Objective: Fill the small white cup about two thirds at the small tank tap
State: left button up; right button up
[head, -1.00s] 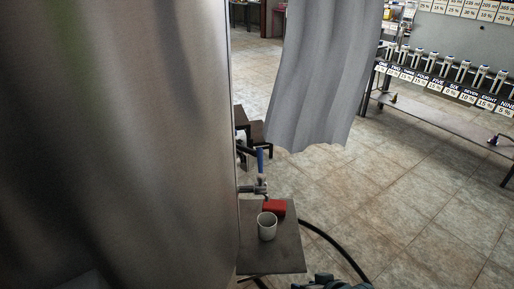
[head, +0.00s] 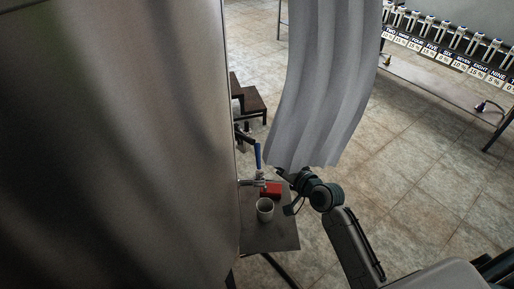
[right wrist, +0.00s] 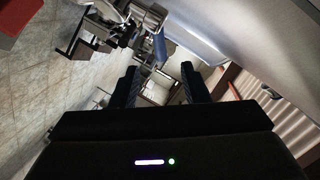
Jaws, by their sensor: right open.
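The small white cup (head: 265,209) stands upright on a small dark stand beside the big steel tank (head: 120,140). Its contents are too small to make out. The tank tap (head: 259,181), with a blue lever (head: 258,157) standing up, is at the tank's edge just behind the cup. My right gripper (head: 281,173) is just right of the tap, apart from the cup. In the right wrist view its fingers (right wrist: 159,76) are open and empty, with the blue lever (right wrist: 160,47) beyond the gap. My left gripper is not in view.
A grey curtain (head: 325,85) hangs behind my right gripper. Dark steps (head: 250,103) stand beyond the tap. A long bench with labelled taps (head: 450,58) is at the right. Tiled floor lies between.

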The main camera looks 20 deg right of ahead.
aim_at(257, 153)
jog(key=p+x, duration=0.1)
jog(key=x, duration=0.8)
jog(key=shift+w+p, duration=0.1)
jog(key=shift+p, duration=0.2)
grip_shut()
